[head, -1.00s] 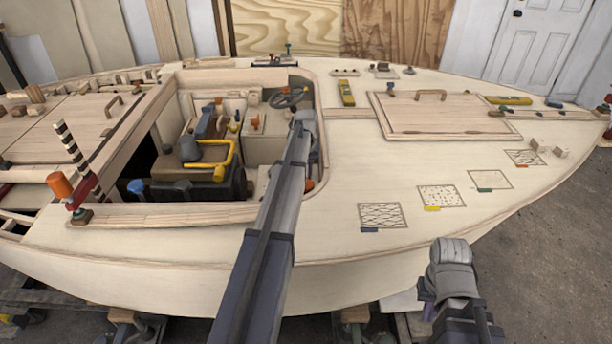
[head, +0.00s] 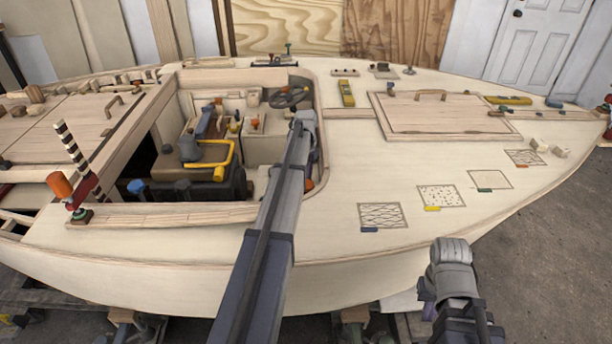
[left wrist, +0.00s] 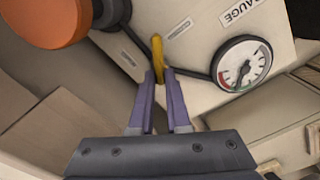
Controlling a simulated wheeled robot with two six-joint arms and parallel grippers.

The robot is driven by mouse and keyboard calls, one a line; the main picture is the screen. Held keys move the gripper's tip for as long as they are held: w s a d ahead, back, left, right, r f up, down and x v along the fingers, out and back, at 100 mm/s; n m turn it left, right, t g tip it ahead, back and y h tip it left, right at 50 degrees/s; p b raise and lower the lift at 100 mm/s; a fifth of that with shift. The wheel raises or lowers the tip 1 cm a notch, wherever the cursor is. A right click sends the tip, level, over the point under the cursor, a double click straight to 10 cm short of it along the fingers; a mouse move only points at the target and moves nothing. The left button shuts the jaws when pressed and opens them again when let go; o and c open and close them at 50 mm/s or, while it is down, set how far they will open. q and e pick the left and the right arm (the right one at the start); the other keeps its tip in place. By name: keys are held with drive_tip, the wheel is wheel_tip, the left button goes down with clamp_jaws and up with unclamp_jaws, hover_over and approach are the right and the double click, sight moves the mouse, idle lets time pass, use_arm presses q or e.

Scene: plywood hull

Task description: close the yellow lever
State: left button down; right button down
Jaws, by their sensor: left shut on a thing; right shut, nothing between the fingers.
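The yellow lever (left wrist: 157,55) shows in the left wrist view as a short upright yellow bar at the face of a pale box. My left gripper (left wrist: 161,78) has its purple fingers closed around the lower end of this lever. In the head view my left arm reaches into the cockpit, and the lever is hidden there. The left fingers are mostly hidden behind the arm in that view. My right gripper (head: 428,308) hangs low at the right, outside the hull, shut and empty.
A round gauge (left wrist: 241,64) sits right of the lever, and a large orange knob (left wrist: 45,20) is at upper left. In the cockpit a bent yellow pipe (head: 232,160) and a steering wheel (head: 290,97) stand near my left arm.

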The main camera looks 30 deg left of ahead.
use_arm(q)
drive_tip(key=m, duration=0.5)
drive_tip(key=shift+m, duration=0.3)
drive_tip(key=m, duration=0.5)
drive_tip(key=shift+m, duration=0.4)
drive_tip(key=c, duration=0.9)
unclamp_jaws()
drive_tip(key=shift+r, duration=0.1)
wheel_tip(320, 180, up, 8)
drive_tip(key=p, duration=0.7)
drive_tip(key=shift+f+p, duration=0.2)
drive_tip(key=shift+p, duration=0.2)
